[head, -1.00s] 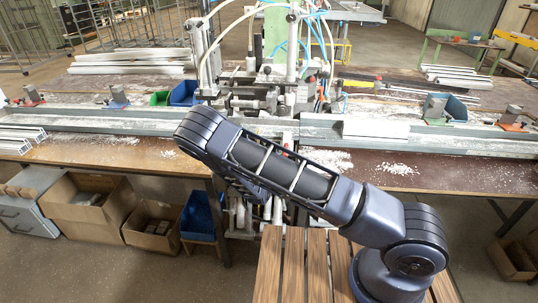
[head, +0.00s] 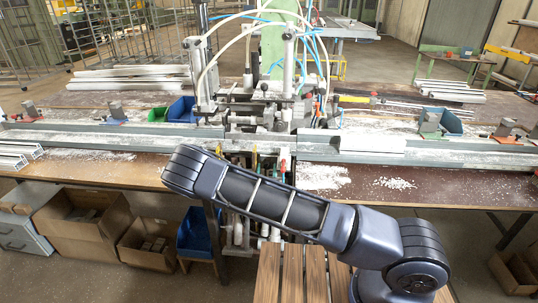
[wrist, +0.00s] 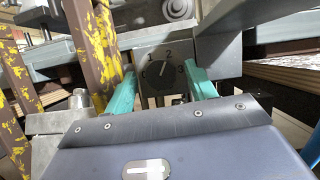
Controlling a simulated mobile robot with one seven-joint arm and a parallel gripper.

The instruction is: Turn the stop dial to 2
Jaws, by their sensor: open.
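In the wrist view the stop dial (wrist: 160,78) is a dark round knob on a grey plate, marked 1, 2 and 3, with another mark at the lower left. A pale line on the knob points up and slightly right, roughly toward the 2; I cannot tell its exact setting. My gripper (wrist: 161,90) is open, its two teal fingers on either side of the knob. Whether the fingers touch the knob is unclear. In the head view my arm hides the gripper, and I cannot make out the dial there.
Yellow-flecked brown posts (wrist: 95,45) stand close on the left in the wrist view. The clamp machine (head: 262,110) sits mid-bench in the head view, with a long profile rail (head: 430,152) running across. Cardboard boxes (head: 85,232) and a blue bin (head: 198,232) lie below the bench.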

